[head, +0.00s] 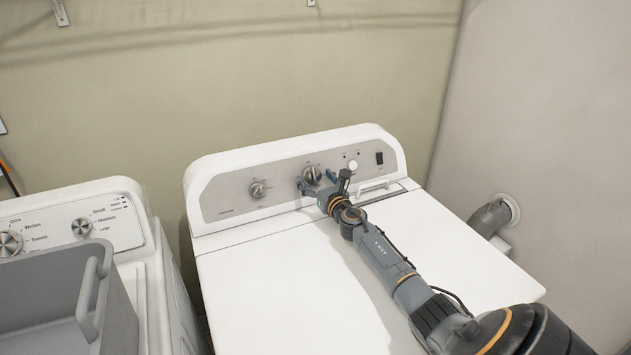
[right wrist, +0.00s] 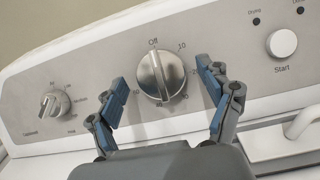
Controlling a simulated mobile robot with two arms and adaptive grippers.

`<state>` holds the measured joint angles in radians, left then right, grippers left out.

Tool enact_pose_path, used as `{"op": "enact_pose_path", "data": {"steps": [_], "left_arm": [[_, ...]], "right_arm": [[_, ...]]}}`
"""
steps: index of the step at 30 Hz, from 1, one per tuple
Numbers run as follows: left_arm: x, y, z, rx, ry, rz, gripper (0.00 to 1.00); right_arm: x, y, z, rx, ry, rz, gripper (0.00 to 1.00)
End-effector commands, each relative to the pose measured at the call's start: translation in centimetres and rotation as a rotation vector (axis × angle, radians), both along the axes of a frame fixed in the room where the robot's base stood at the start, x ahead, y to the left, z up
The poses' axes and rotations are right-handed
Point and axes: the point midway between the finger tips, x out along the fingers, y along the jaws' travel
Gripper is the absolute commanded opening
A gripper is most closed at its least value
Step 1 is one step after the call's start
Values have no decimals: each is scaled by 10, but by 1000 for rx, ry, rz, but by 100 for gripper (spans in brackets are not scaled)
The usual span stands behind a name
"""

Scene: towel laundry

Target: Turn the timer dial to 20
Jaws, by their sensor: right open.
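The timer dial (right wrist: 161,75) is a round silver knob on the dryer's grey control panel, with Off above it and 10 and 20 to its right. Its grip bar stands nearly upright, tilted slightly. In the head view the dial (head: 312,174) is the middle knob. My right gripper (right wrist: 165,83) is open, its blue-padded fingers on either side of the dial, with visible gaps to it in the picture. I cannot tell how far in front of the panel the fingertips are. In the head view the right gripper (head: 321,181) is just below the dial. My left gripper is not in view.
A second knob (right wrist: 54,104) is left of the dial. A white Start button (right wrist: 281,43) is to the right, with a dark switch (head: 379,158) farther right. The dryer top (head: 290,290) is clear apart from my arm. A grey basket (head: 60,310) sits on the neighbouring washer.

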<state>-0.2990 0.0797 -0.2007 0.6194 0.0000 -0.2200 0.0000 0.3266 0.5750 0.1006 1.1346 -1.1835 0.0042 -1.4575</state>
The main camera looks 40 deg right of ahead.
Motion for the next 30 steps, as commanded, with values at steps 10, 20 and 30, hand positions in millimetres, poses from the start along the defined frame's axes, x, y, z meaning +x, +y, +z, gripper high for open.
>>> {"op": "enact_pose_path", "data": {"steps": [10,20,30], "left_arm": [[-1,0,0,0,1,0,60],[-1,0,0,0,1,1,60],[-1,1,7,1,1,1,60]], "right_arm": [[1,0,0,0,0,0,67],[1,0,0,2,-1,-1,24],[1,1,2,88,-28,-44,24]]}}
